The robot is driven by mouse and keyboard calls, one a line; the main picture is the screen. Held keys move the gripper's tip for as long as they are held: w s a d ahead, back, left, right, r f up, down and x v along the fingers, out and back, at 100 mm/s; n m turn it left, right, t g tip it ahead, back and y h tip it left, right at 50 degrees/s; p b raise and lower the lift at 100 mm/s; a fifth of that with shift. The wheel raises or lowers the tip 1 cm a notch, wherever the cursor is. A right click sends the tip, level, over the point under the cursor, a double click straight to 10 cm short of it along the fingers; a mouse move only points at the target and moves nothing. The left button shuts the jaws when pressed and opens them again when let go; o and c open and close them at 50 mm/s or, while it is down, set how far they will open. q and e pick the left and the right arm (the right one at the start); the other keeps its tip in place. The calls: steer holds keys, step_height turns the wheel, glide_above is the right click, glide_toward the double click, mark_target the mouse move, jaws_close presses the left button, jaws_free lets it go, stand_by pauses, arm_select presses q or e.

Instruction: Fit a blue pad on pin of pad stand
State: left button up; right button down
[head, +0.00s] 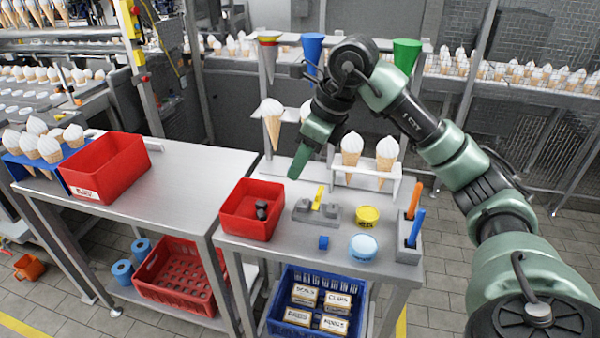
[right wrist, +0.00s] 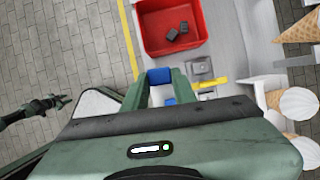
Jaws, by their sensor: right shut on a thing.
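A grey stand (head: 302,209) with a yellow bar (head: 318,198) sits on the right-hand table; it also shows in the right wrist view (right wrist: 201,67). I cannot make out its pin clearly. My right gripper (head: 294,172) points down above the table, behind the stand in the head view. In the right wrist view it is shut on a blue pad (right wrist: 159,76) between its fingertips; the head view hides this pad. Another small blue pad (head: 323,242) lies on the table in front of the stand. My left gripper (right wrist: 62,101) shows small at the left of the right wrist view.
A red bin (head: 233,228) with dark pieces stands left of the stand. A yellow tin (head: 367,215), a white-and-blue round tub (head: 363,247) and a grey holder (head: 409,251) with orange and blue tools stand right. Cones in a white rack (head: 393,186) stand behind.

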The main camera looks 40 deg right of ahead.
step_height(320, 180, up, 5)
steer(key=p, duration=0.4)
steer(key=shift+f, duration=0.15)
stand_by(0.4)
stand_by(0.5)
steer(key=s+a+f+n+g+h, duration=0.1)
steer(key=s+a+f+n+g, duration=0.3)
steer(key=n, duration=1)
steer(key=s+a+f+n+g+h, duration=0.1)
steer(key=s+a+f+n+g, duration=0.3)
steer(key=s+a+f+n, duration=0.5)
steer(key=s+f+n, duration=0.1)
steer(key=n, duration=0.4)
steer(key=shift+a+f+n+h, duration=0.25)
steer(key=shift+n+h, duration=0.05)
